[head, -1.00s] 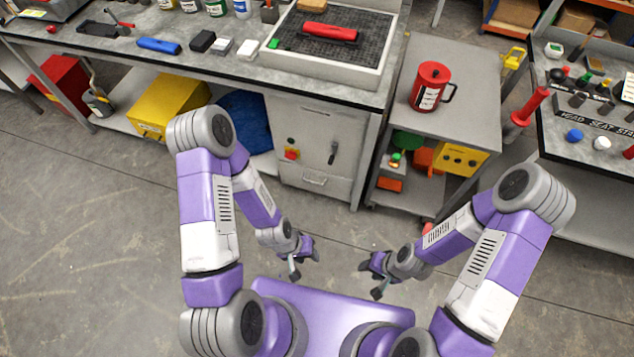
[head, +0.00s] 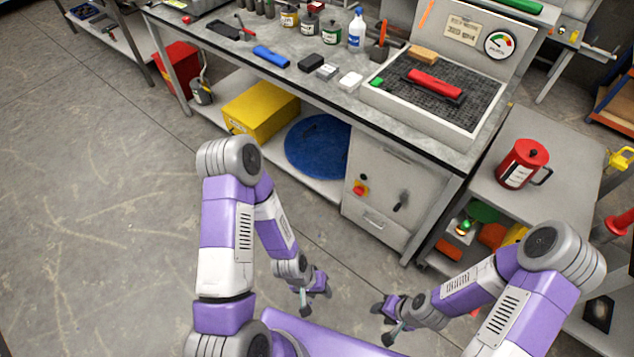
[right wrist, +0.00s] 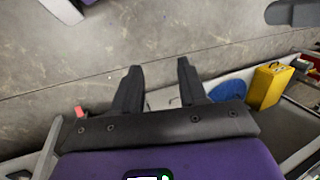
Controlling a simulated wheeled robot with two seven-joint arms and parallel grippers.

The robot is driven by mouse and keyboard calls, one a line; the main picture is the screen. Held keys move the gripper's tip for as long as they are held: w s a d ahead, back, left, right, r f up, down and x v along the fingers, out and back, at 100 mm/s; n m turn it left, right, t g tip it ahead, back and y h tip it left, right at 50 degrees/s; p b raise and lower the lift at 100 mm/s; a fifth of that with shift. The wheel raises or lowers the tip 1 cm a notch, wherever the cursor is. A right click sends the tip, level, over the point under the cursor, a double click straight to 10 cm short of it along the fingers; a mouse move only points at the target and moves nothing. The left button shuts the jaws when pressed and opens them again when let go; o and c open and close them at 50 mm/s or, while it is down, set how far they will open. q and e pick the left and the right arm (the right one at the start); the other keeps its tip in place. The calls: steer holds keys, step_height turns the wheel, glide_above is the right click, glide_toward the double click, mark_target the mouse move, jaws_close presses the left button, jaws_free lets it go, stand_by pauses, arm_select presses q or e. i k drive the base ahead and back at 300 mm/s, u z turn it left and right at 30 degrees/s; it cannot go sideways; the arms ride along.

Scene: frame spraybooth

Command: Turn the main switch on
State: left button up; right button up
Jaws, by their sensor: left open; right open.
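My right gripper (head: 382,324) is open and empty, lower right of the left one, also apart from the cabinet. The switch is not clearly seen there.
The workbench (head: 290,85) carries bottles, tools and a tray with a red tool (head: 434,83). Below it are a yellow box (head: 258,110) and a blue disc (head: 318,147). A cart with a red can (head: 522,164) stands right. Floor at left is clear.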

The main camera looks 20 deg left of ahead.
mark_target(359, 190)
steer(key=u, duration=0.75)
steer(key=i, duration=1)
steer(key=u, duration=0.25)
